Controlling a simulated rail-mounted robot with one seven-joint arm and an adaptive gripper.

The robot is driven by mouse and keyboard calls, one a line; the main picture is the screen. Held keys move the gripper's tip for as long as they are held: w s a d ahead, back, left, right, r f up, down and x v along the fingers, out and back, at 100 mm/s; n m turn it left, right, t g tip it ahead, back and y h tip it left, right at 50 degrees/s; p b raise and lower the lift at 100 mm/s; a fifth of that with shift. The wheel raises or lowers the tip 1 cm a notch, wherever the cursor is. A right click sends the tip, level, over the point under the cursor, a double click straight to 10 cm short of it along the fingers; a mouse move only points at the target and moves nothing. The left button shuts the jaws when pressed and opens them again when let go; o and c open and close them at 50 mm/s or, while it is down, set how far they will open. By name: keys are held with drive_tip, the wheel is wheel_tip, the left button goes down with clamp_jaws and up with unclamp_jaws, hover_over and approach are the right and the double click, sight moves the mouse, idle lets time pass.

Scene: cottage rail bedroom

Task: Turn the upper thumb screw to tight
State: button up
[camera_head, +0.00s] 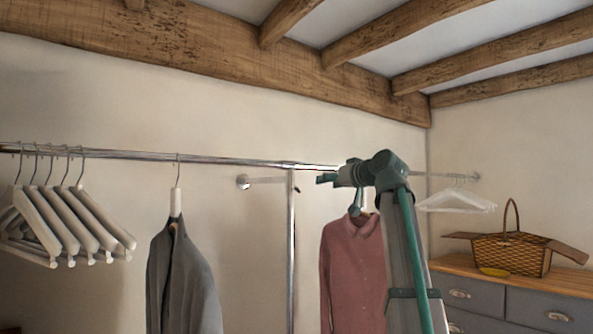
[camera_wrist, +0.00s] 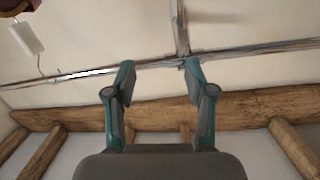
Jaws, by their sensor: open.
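The upper thumb screw cannot be made out clearly in either view. A metal upright (camera_head: 291,250) meets the chrome rail (camera_head: 225,160) from below, with a small dark detail just under the joint. My gripper (camera_head: 322,178) is just right of this joint in the head view, pointing left, slightly below the rail. In the wrist view, which is upside down, my gripper (camera_wrist: 160,66) has its two teal and grey fingers apart with nothing between them. The rail (camera_wrist: 80,74) runs across behind the fingertips. The upright (camera_wrist: 181,25) joins it near the right fingertip.
White hangers (camera_head: 65,225) and a grey jacket (camera_head: 180,280) hang at left. A pink shirt (camera_head: 352,265) hangs right by my arm. White hangers (camera_head: 455,200) hang farther right. A wicker basket (camera_head: 510,250) stands on a dresser (camera_head: 510,300). Wooden beams (camera_head: 230,55) run above.

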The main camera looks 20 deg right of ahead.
wheel_tip(320, 180, up, 6)
drive_tip(key=a+n+y, duration=0.2)
drive_tip(key=a, duration=0.1)
drive_tip(key=d+p+x, duration=0.1)
drive_tip(key=p+x, duration=0.3)
drive_tip(key=x, duration=0.7)
drive_tip(key=shift+r+t, duration=0.2)
drive_tip(key=shift+t, duration=0.2)
drive_tip(key=shift+w, duration=0.1)
clamp_jaws()
